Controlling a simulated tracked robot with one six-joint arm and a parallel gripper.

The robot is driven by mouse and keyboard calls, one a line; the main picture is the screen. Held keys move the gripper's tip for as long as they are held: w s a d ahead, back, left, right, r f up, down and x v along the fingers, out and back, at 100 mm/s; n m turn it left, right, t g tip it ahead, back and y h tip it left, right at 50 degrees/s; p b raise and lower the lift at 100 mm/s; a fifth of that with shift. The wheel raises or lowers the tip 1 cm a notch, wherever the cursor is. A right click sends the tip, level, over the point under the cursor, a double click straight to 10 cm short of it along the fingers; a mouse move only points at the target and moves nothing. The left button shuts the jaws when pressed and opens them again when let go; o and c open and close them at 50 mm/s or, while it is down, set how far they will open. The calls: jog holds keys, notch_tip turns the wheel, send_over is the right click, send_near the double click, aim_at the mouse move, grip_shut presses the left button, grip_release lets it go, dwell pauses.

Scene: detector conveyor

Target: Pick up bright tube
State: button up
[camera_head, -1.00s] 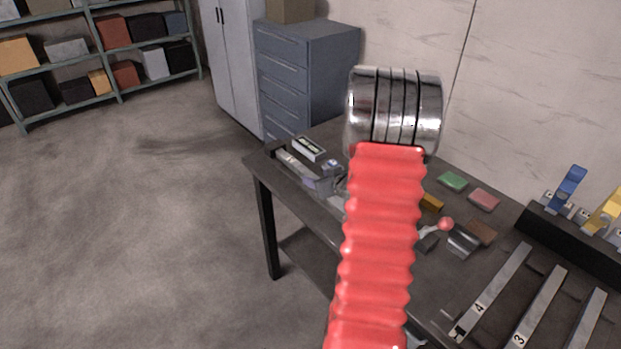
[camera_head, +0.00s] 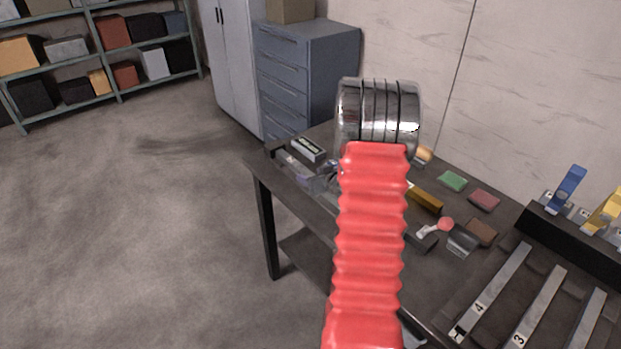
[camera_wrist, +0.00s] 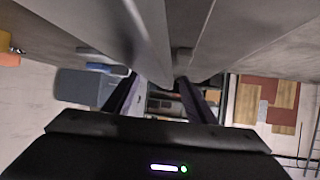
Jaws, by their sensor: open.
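My gripper (camera_wrist: 158,82) is open in the wrist view. Its two dark fingers stand apart with a gap between them, and I see nothing held there. A long pale grey bar-like surface (camera_wrist: 150,30) runs close above the fingers in that view; I cannot tell whether it is the bright tube. In the head view my red arm covers the middle of the table and hides most of my gripper. A shiny rounded metal piece (camera_head: 462,240) lies on the table to the right of my arm. I cannot single out the bright tube with certainty.
The dark table (camera_head: 480,222) also bears a white device (camera_head: 308,149), a golden-brown block (camera_head: 426,201), a green pad (camera_head: 453,181), a red pad (camera_head: 484,200) and a red-balled lever (camera_head: 445,224). Numbered grey bars (camera_head: 495,290) lie at the right. Blue drawers (camera_head: 310,75) stand behind.

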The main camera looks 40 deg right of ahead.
jog(key=shift+c, duration=0.5)
grip_shut()
jog(key=shift+r, duration=0.1)
dwell(0.4)
